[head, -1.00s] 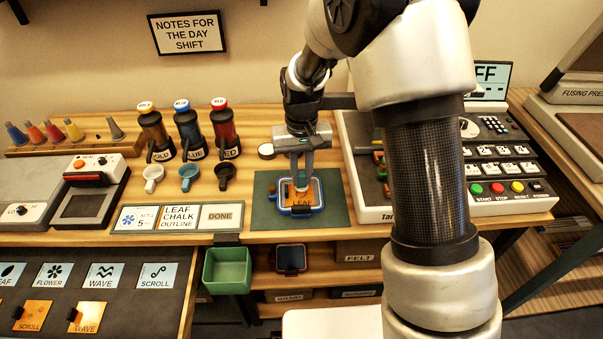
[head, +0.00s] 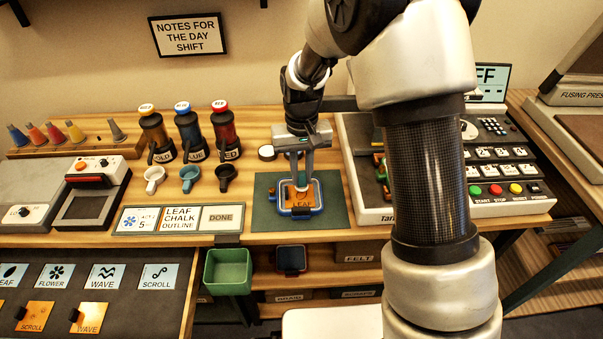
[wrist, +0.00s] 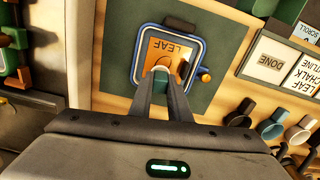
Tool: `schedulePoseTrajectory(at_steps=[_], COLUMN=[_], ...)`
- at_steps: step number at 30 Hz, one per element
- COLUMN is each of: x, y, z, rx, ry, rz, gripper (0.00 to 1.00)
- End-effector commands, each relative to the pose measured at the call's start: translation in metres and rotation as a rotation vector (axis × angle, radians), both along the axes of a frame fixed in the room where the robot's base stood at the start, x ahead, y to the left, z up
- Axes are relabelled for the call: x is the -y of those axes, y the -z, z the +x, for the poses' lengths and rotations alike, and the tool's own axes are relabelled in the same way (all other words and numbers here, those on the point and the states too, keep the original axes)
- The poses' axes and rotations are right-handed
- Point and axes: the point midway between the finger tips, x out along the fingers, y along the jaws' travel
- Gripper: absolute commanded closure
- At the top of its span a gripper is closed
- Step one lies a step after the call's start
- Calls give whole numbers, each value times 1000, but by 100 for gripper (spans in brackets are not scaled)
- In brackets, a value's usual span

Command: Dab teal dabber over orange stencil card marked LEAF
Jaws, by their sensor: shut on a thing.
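The orange stencil card (wrist: 158,49) marked LEAF lies inside a blue frame (wrist: 201,51) on a dark green mat (wrist: 112,80); the card (head: 291,194) and frame (head: 322,197) also show in the head view. My gripper (wrist: 162,82) is shut on the teal dabber (wrist: 161,71), whose pale end points down. The dabber's end is over the card's leaf cutout area and covers part of it. Whether it touches the card or hovers just above is hard to tell. My fingers hide most of the dabber.
The control machine (head: 362,200) stands close right of the mat. To the left are several small cups (head: 189,174), coloured bottles (head: 188,130) and a sign panel (head: 180,219). A green bin (head: 228,270) hangs below the table edge.

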Motion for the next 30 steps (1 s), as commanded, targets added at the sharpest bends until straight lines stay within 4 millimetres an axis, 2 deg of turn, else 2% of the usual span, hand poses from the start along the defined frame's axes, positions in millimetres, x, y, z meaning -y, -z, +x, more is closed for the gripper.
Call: schedulePoseTrajectory(at_steps=[1, 19, 30], x=[0, 0, 0], y=[-9, -57, -59], z=[0, 1, 1], rx=[1, 2, 2], ry=[0, 0, 0], rz=[0, 0, 0], gripper=[100, 100, 100])
